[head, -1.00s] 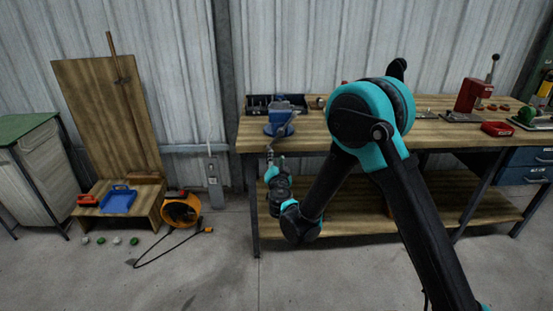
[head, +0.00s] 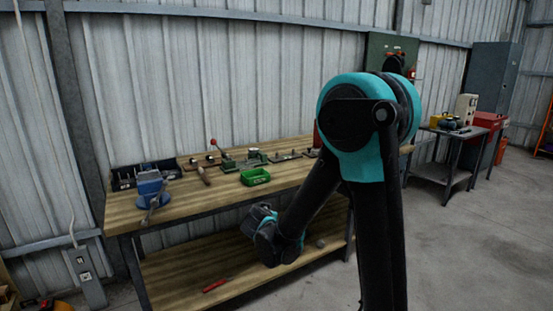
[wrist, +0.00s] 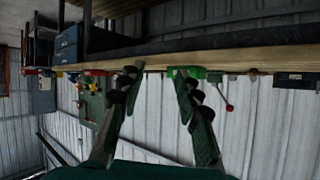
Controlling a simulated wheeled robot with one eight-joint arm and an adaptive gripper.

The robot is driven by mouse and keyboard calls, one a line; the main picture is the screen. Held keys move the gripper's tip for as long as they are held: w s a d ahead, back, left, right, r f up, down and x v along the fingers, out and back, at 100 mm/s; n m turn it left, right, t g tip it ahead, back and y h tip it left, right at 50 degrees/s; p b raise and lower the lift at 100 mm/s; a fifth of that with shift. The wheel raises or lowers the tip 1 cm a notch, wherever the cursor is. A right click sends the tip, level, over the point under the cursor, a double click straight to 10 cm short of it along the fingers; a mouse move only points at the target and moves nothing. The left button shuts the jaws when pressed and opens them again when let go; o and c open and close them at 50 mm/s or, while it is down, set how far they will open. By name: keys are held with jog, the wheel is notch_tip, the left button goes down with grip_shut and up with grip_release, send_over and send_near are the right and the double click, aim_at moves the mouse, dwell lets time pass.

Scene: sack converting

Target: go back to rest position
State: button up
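My gripper (wrist: 157,78) shows in the wrist view with its two dark fingers spread apart and nothing between them. In the head view my arm is folded in front of the workbench (head: 125,212), its wrist low at the bench's front edge. There the gripper fingers are hidden or too small to tell. The wrist view is upside down and shows the bench edge (wrist: 230,63) beyond the fingertips.
A side table (head: 440,173) is at right; the floor (head: 480,250) there is clear.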

jog(key=s+d+f+n+g+h, duration=0.1)
jog(key=s+d+f+g, duration=0.2)
jog(key=s+d, duration=0.7)
jog(key=s+d+f+g, duration=0.25)
jog(key=s+d, duration=0.45)
jog(key=d, duration=0.4)
jog(key=s+d+f+n+g+y, duration=0.1)
jog(key=s+f+n+g+y, duration=0.1)
jog(key=s, duration=0.8)
jog(key=shift+s+d+f+g, duration=0.25)
jog(key=shift+s+f+g, duration=0.1)
jog(key=shift+f+g, duration=0.15)
